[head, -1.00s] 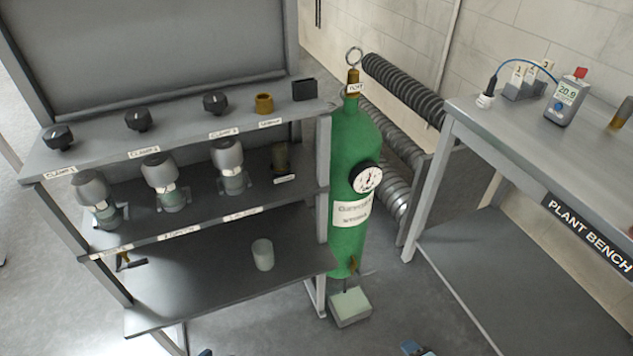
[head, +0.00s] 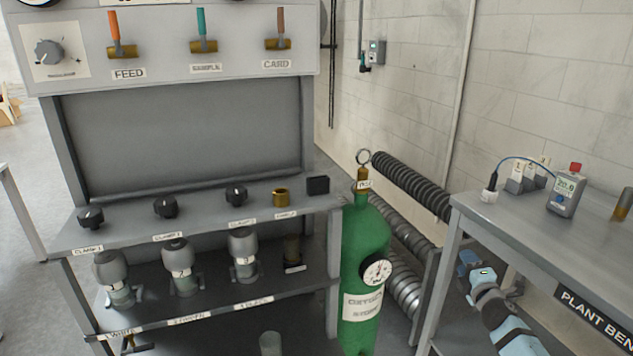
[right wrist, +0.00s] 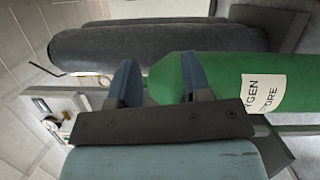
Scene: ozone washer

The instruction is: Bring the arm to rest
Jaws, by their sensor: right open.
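My right arm (head: 495,310), pale blue, reaches up from the lower right of the head view, beside the plant bench's front edge. Its fingers are hard to make out there. In the right wrist view my right gripper (right wrist: 160,65) has its two blue fingers spread apart with nothing held between them. The green oxygen cylinder (head: 362,250) stands left of my right arm in the head view. In the right wrist view the cylinder (right wrist: 220,75) lies beyond the fingers; whether they touch it I cannot tell. My left gripper is not in view.
The grey washer rack (head: 190,215) with clamp knobs, bottles and a handle panel fills the left. The plant bench (head: 520,230) at right carries a meter (head: 566,195). Ribbed hoses (head: 410,185) run behind the cylinder. Bare floor shows at far left.

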